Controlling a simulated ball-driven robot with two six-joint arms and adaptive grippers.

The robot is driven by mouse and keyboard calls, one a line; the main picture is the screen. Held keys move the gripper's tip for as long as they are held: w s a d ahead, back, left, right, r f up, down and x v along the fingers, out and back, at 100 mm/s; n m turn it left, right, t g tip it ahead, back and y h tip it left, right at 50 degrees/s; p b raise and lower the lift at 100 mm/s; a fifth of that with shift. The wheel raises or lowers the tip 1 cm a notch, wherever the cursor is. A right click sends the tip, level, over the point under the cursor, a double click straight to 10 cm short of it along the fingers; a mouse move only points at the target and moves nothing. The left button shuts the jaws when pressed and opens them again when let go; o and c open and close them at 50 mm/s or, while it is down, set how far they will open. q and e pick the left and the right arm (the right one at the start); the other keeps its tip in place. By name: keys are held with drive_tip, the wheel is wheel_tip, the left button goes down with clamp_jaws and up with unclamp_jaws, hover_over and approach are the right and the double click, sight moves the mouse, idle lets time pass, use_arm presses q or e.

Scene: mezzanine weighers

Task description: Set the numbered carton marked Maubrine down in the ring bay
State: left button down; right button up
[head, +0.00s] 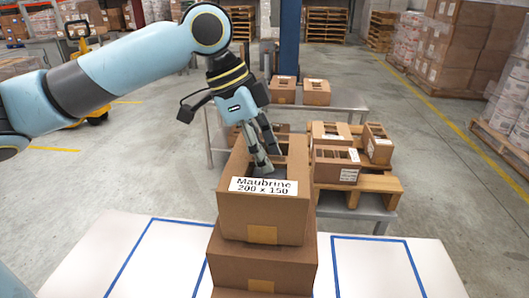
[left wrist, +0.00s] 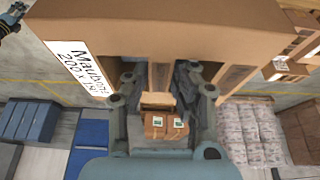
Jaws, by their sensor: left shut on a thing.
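The brown carton marked Maubrine 200 x 150 (head: 262,218) is open-topped, upright, with a white label on its front. My left gripper (head: 264,160) reaches down into its top opening and is shut on it. In the left wrist view the carton (left wrist: 180,30) fills the upper part, its label at the left, with the finger linkages (left wrist: 160,95) close against it. Another brown carton (head: 262,262) is directly below it in the head view; I cannot tell whether they touch. The ring bay cannot be told apart.
A white tabletop (head: 415,262) carries blue tape outlines to the left (head: 150,265) and right (head: 373,238) of the cartons. Behind stands a grey bench (head: 345,97) with cartons, and a wooden pallet (head: 372,183) with several open cartons.

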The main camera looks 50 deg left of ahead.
use_arm(q)
drive_tip(key=shift+f, duration=0.2)
use_arm(e)
drive_tip(key=shift+f, duration=0.1)
use_arm(q)
drive_tip(key=c, duration=1)
unclamp_jaws()
drive_tip(key=shift+c, duration=0.2)
drive_tip(key=v, duration=0.5)
drive_tip(key=shift+s+a+r, duration=0.15)
drive_tip(key=shift+a+r, duration=0.15)
drive_tip(key=shift+a, duration=0.05)
drive_tip(key=shift+s+a+r, duration=0.1)
drive_tip(key=shift+r, duration=0.75)
use_arm(e)
drive_tip(key=shift+d, duration=0.1)
